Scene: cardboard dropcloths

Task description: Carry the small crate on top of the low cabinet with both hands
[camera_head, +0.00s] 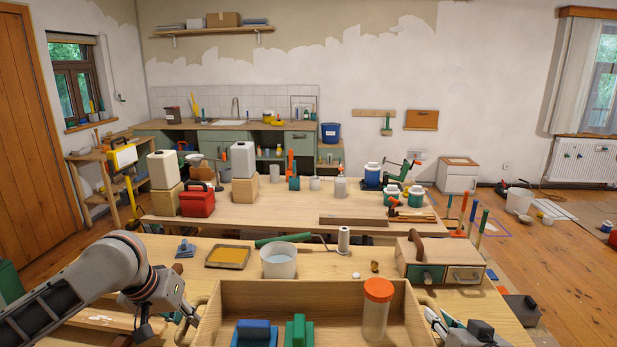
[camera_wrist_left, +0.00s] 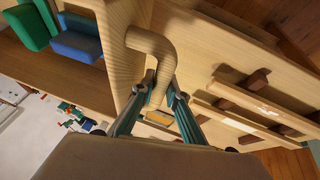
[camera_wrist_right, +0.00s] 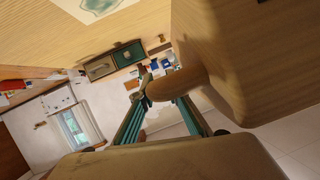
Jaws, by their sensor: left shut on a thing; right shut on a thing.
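The small wooden crate (camera_head: 335,297) is at the bottom centre of the head view, close in front of me. It holds a blue block-like thing (camera_head: 255,333), a green one (camera_head: 299,331) and a clear jar with an orange lid (camera_head: 376,308). My left gripper (camera_head: 186,322) is shut on the crate's left handle, which shows between the fingers in the left wrist view (camera_wrist_left: 160,62). My right gripper (camera_head: 434,318) is shut on the right handle, seen in the right wrist view (camera_wrist_right: 178,84). The crate's underside is hidden. A low white cabinet (camera_head: 457,178) with a wooden top stands far back right.
The near workbench (camera_head: 220,244) holds a white bucket (camera_head: 279,261), a paint tray (camera_head: 228,256), a roller (camera_head: 343,240) and a wooden box with drawers (camera_head: 447,262). A second table (camera_head: 285,214) with cans and tools stands behind it. Open floor (camera_head: 560,265) lies to the right.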

